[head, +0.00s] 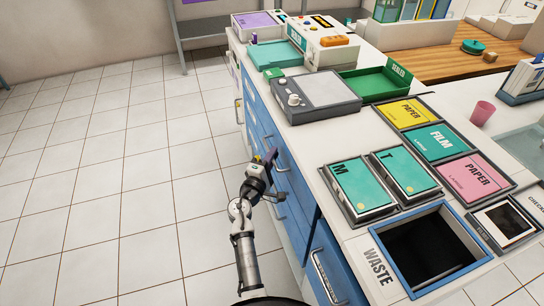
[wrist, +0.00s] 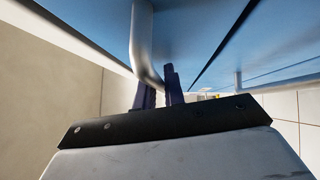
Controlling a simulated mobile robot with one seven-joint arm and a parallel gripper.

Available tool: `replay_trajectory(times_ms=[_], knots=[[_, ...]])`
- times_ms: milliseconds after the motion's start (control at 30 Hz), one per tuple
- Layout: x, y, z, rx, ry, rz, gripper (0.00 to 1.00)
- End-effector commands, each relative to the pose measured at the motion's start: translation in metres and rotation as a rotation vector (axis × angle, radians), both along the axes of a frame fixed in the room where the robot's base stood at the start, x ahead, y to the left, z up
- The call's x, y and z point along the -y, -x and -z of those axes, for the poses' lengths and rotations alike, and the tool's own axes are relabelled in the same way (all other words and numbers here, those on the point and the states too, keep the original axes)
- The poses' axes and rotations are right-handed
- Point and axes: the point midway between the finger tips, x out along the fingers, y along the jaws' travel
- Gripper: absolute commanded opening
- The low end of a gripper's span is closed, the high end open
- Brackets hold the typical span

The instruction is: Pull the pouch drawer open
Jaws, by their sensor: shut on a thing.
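The blue drawer front (wrist: 200,35) with a metal bar handle (wrist: 143,35) fills the top of the wrist view. My gripper (wrist: 158,88) is shut on the handle, with its dark purple fingers on either side of the bar's lower end. In the head view, my gripper (head: 271,158) is at the side of the blue cabinet (head: 262,125), beside a drawer handle. My arm partly hides the drawer fronts there. No clear gap shows at the drawer, and I cannot read any label on it.
Other drawer handles, such as the near one (head: 325,278), stick out along the cabinet. The worktop above holds a grey device (head: 325,90), a green tray (head: 380,84), labelled boxes and a waste opening (head: 380,262). The tiled floor (head: 110,190) to the left is clear.

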Motion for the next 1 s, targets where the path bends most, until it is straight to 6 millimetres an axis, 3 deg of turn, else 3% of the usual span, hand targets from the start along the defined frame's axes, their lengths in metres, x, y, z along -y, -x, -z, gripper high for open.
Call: replay_trajectory(times_ms=[167, 367, 1000], knots=[[-0.007, 0.002, 0.001, 0.000, 0.000, -0.002, 0.00], [-0.035, 0.011, 0.003, 0.001, 0.000, -0.004, 0.00], [-0.185, 0.060, 0.002, 0.001, -0.001, -0.004, 0.00]])
